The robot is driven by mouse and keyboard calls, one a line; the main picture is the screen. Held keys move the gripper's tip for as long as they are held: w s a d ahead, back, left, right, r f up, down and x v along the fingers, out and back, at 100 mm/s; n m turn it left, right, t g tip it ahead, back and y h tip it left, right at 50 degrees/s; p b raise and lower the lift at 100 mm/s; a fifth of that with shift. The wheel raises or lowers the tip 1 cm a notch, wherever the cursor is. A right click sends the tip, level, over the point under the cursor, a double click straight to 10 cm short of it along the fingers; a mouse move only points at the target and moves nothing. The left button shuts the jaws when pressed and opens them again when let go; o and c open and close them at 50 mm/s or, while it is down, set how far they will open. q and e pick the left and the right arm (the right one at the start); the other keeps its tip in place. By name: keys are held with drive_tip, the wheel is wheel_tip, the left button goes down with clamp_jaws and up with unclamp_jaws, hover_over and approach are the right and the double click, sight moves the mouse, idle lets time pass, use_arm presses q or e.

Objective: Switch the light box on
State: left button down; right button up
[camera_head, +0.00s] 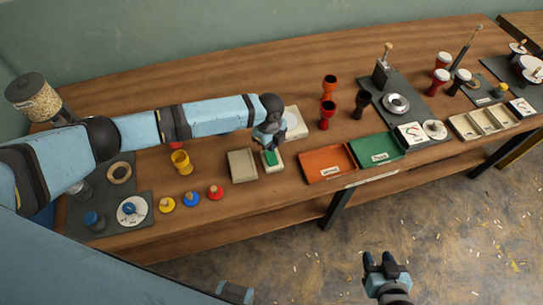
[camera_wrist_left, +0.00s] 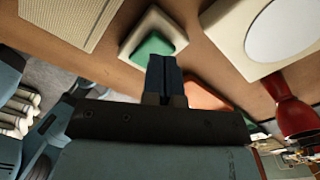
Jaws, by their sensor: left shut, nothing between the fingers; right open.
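A green push button (camera_head: 271,157) on a cream base stands near the front edge of the table; it also shows in the left wrist view (camera_wrist_left: 152,46). A cream box with a pale round panel (camera_head: 294,121), which looks like the light box, sits just behind it; its panel shows in the left wrist view (camera_wrist_left: 282,30). I cannot tell whether the panel is lit. My left gripper (camera_head: 268,146) is shut and empty, its fingertips (camera_wrist_left: 164,60) right at the green button; I cannot tell whether they touch it. My right gripper (camera_head: 384,262) is open and empty, out over the floor.
A cream grille box (camera_head: 242,166) stands left of the button. An orange tray (camera_head: 327,163) and a green tray (camera_head: 377,149) lie to the right.

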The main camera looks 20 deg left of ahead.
use_arm(q)
drive_tip(key=shift+f+b, duration=0.75)
drive_tip(key=shift+f, duration=0.75)
idle(0.8)
wheel_tip(320, 180, up, 3)
drive_tip(key=p, duration=0.2)
drive_tip(key=shift+f+p, duration=0.2)
drive_tip(key=shift+p, duration=0.15)
wheel_tip(320, 180, up, 2)
drive_tip(key=shift+r+p, duration=0.1)
drive_tip(key=shift+p, duration=0.85)
drive_tip(key=shift+r+p, duration=1.15)
drive_tip(key=shift+d+f, duration=0.1)
